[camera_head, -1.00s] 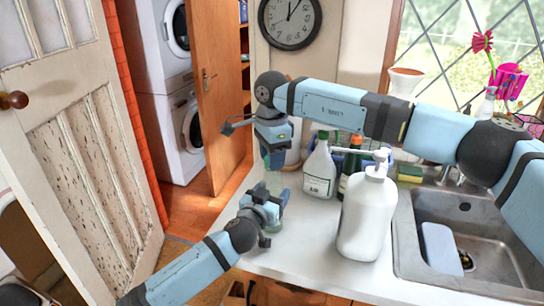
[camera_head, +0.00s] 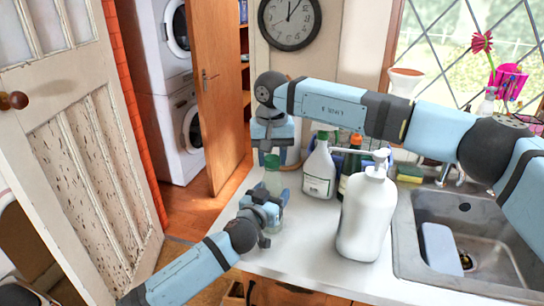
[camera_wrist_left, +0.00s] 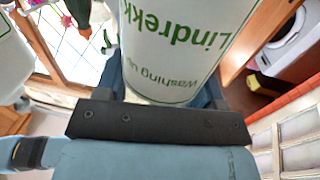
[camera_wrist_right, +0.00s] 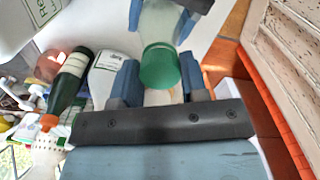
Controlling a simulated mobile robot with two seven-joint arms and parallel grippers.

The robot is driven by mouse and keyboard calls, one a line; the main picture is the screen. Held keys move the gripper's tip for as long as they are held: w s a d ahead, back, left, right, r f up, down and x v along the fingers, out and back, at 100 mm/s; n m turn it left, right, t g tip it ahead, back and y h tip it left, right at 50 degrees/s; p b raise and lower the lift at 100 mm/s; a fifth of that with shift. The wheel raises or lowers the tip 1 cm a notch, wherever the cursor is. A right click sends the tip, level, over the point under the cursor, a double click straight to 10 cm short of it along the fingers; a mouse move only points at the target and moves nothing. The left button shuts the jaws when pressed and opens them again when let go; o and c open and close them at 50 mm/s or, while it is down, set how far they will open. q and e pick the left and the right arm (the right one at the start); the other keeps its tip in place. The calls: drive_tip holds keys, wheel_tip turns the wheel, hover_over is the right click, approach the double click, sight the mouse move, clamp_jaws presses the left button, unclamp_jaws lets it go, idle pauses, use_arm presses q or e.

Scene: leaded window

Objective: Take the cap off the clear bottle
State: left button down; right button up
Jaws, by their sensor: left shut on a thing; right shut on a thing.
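The clear bottle (camera_head: 272,183) stands upright near the counter's left edge. Its white label with green lettering fills the left wrist view (camera_wrist_left: 180,45). My left gripper (camera_head: 262,207) is shut around the bottle's body. The green cap (camera_head: 271,160) is at the bottle's top, below my right gripper (camera_head: 272,148). In the right wrist view the cap (camera_wrist_right: 160,66) sits between the two blue fingers, which are shut on it from both sides. The cap looks in line with the bottle; I cannot tell whether it is loose on the neck.
A large white pump bottle (camera_head: 367,215) stands right of my left gripper. Behind are a white spray bottle (camera_head: 319,172) and a dark green bottle (camera_head: 349,168). The sink (camera_head: 470,240) is at the right. Bare white counter (camera_head: 310,240) lies in front.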

sight(272, 158)
drive_tip(key=shift+r, duration=0.2)
drive_tip(key=shift+r, duration=0.9)
drive_tip(key=shift+r, duration=0.15)
drive_tip(key=shift+r, duration=1.9)
use_arm(q)
drive_tip(key=shift+c, duration=0.8)
unclamp_jaws()
drive_tip(key=shift+s, duration=0.1)
